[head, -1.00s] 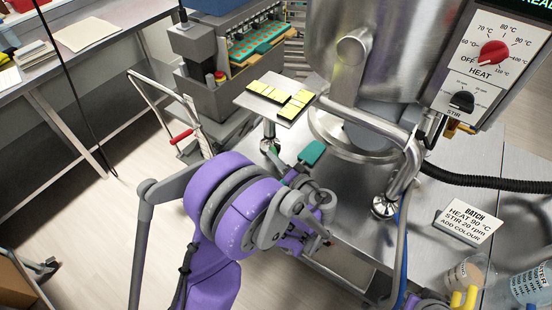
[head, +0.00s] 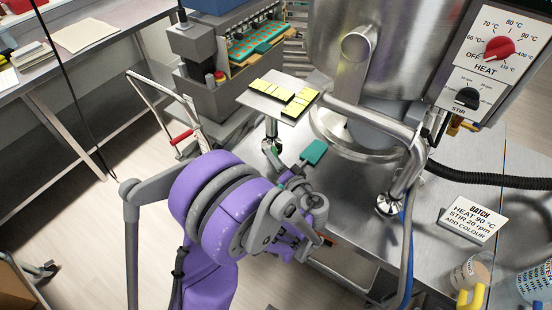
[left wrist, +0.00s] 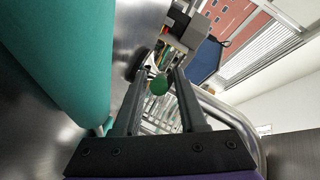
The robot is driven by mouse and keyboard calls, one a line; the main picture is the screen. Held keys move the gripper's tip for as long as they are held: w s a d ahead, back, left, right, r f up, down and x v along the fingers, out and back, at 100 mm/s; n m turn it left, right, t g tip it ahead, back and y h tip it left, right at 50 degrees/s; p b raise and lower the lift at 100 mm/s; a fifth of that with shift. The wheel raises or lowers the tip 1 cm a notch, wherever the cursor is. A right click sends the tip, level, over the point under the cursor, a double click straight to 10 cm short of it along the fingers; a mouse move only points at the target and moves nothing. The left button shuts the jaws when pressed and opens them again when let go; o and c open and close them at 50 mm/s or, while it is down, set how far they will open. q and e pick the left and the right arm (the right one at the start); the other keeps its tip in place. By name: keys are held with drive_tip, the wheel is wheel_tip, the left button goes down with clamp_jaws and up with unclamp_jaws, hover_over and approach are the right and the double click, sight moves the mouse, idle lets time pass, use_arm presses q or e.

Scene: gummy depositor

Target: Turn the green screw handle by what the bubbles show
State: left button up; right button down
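A pale plate (head: 262,103) with several yellow bubble vials (head: 296,106) stands beside the steel vessel in the head view; the bubbles are too small to read. A green screw handle (left wrist: 158,84) shows as a small round knob in the left wrist view, between and just beyond the fingertips of my left gripper (left wrist: 160,76). The gripper is open and I see no clear contact. In the head view my purple left arm hides most of the gripper, which is low near the plate's support. My right gripper is out of view.
A teal paddle (head: 313,152) sits close to my left gripper; a big teal shape (left wrist: 65,55) fills the left of the wrist view. The steel vessel (head: 375,60), its pipe frame and a foot (head: 390,205) stand to the right.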

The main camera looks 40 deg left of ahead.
use_arm(q)
drive_tip(key=shift+o, duration=0.4)
drive_tip(key=v, duration=1.1)
drive_tip(key=shift+b, duration=0.3)
drive_tip(key=shift+f, duration=0.1)
